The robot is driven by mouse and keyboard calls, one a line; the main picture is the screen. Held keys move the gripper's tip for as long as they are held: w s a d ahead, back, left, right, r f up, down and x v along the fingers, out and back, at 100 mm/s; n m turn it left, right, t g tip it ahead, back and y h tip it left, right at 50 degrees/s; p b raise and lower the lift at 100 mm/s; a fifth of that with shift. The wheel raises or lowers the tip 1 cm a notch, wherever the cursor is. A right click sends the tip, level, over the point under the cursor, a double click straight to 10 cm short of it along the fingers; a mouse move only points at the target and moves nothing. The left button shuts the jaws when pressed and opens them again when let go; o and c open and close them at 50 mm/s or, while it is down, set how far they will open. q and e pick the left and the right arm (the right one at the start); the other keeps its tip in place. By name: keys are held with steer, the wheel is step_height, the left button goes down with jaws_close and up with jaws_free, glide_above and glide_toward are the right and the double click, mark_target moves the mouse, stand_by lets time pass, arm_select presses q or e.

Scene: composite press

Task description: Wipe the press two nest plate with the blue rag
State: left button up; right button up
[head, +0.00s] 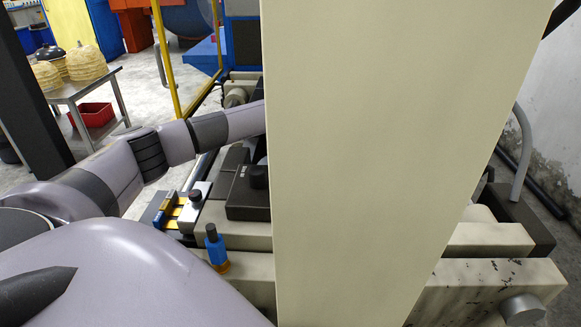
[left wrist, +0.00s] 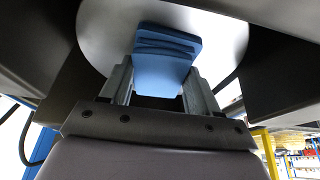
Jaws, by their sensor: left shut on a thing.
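The blue rag (left wrist: 166,55) is folded and held between the fingers of my left gripper (left wrist: 160,80) in the left wrist view. Its far end lies against the view of a pale round metal plate (left wrist: 100,25), which looks like the nest plate. I cannot tell whether the rag touches it. In the head view my left arm reaches in from the left and passes behind a tall cream panel. The panel hides my left gripper, the rag and the plate there. My right gripper is in neither view.
The cream panel (head: 400,130) fills the middle of the head view. Dark machine parts (left wrist: 275,75) crowd both sides of the plate. A metal table (head: 75,92) stands farther left.

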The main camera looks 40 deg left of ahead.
arm_select(q)
steer(key=shift+w+a+b, duration=0.5)
steer(key=shift+w+a, duration=0.35)
steer(key=shift+w, duration=0.2)
steer(key=shift+w+a+b, duration=0.45)
steer(key=shift+w+a, duration=0.4)
steer(key=shift+w, duration=0.15)
steer(key=shift+r, duration=0.1)
step_height(320, 180, up, 5)
steer(key=p, duration=0.4)
steer(key=shift+r, duration=0.95)
steer(key=shift+s, duration=0.1)
